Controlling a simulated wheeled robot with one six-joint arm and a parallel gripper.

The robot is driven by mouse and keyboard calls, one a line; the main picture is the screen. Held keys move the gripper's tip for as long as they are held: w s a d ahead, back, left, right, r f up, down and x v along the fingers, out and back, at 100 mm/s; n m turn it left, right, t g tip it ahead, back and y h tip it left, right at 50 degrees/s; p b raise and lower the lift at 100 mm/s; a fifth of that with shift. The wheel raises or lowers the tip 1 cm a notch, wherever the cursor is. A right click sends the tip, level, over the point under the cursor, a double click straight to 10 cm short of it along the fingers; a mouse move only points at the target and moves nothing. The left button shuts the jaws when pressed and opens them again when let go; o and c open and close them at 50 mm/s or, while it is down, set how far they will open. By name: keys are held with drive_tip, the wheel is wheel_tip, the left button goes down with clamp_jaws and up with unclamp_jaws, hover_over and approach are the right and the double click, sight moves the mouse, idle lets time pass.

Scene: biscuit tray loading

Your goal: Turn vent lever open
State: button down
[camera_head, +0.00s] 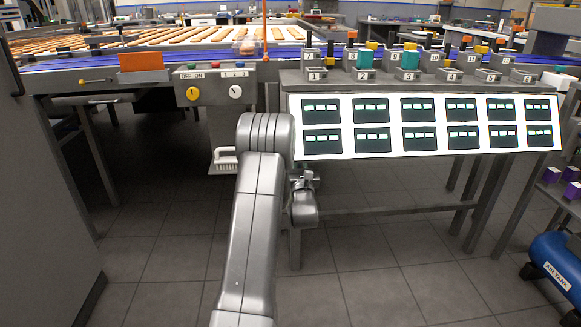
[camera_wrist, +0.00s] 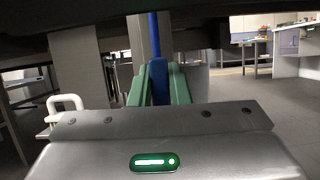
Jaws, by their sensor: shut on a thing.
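In the wrist view, my gripper (camera_wrist: 158,75) has green fingers that are close together around a blue upright bar (camera_wrist: 154,35), which appears to be the vent lever. The bar runs up from between the fingers toward the dark underside above. Its lower part is partly hidden by the fingers, and its upper end is out of clear sight. In the head view my gripper and the lever are hidden behind my arm, below the bench front. I cannot tell the lever's exact angle relative to its valve.
A control box (camera_head: 213,88) with knobs is above left of my arm. A lit panel (camera_head: 427,124) with several displays faces me on the right. A biscuit conveyor (camera_head: 60,60) is behind. The floor (camera_head: 385,270) between is clear.

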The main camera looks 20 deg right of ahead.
drive_tip(key=shift+a+n, duration=0.1)
drive_tip(key=shift+n, duration=0.2)
drive_tip(key=c, duration=1.4)
unclamp_jaws()
drive_tip(key=shift+o, duration=0.2)
drive_tip(key=shift+f, duration=0.1)
